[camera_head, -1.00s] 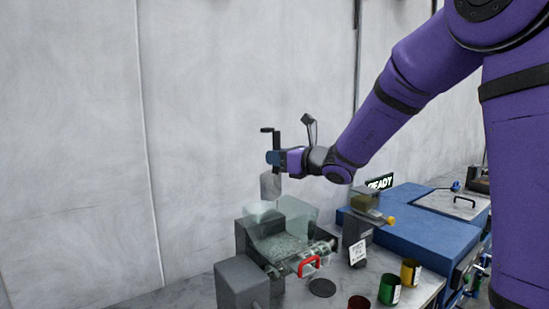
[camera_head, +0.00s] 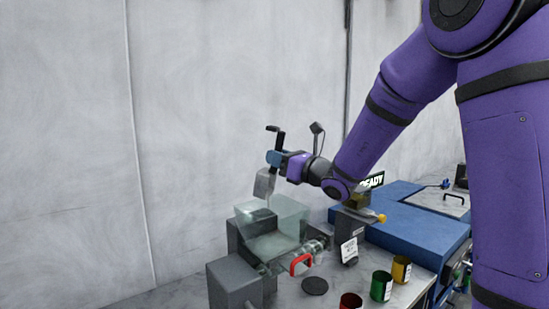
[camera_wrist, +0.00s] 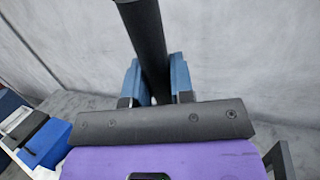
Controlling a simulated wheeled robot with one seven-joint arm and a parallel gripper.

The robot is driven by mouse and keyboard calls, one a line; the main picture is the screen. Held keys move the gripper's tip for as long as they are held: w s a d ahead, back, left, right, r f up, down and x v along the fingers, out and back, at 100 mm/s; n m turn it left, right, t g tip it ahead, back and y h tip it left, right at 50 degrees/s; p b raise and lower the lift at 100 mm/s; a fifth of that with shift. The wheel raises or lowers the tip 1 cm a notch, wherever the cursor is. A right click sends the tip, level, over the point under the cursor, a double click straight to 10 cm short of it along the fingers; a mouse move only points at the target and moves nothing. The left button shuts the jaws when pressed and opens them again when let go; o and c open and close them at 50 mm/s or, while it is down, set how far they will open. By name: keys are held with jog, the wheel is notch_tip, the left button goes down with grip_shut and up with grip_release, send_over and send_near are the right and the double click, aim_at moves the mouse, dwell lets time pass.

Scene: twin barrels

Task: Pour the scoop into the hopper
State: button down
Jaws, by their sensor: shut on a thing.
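My gripper (camera_head: 276,158) is shut on the black handle of the scoop. In the wrist view, the dark handle (camera_wrist: 150,40) stands between the two blue fingers (camera_wrist: 156,85). The scoop's grey body (camera_head: 264,183) hangs below the gripper, slightly tilted. It appears just above the clear, greenish hopper (camera_head: 285,217), near its back left part in the picture. I cannot tell whether anything is in the scoop or falling from it. The hopper sits on a dark grey machine with a red handle (camera_head: 300,264).
A grey block (camera_head: 234,285) stands in front of the machine. Red, green (camera_head: 381,286) and yellow (camera_head: 401,269) cups stand at the right front of the bench. A plain wall is behind.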

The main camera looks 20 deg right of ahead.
jog(key=shift+s+d+f+t+y, duration=0.25)
jog(key=shift+s+d+t+y, duration=0.05)
jog(key=shift+s+d+t, duration=0.35)
jog(key=shift+w+r, duration=0.1)
jog(key=shift+w, duration=0.05)
dwell(1.2)
jog(key=shift+r+n+g+h, duration=0.2)
jog(key=shift+r+g+h, duration=0.2)
jog(key=shift+g+h, duration=0.5)
jog(key=shift+r+n+g+h, duration=0.3)
jog(key=shift+g+h, duration=0.35)
jog(key=shift+g, duration=0.5)
jog(key=shift+r+n+g+h, duration=0.1)
jog(key=shift+r+g+h, duration=0.35)
jog(key=shift+g+h, duration=0.45)
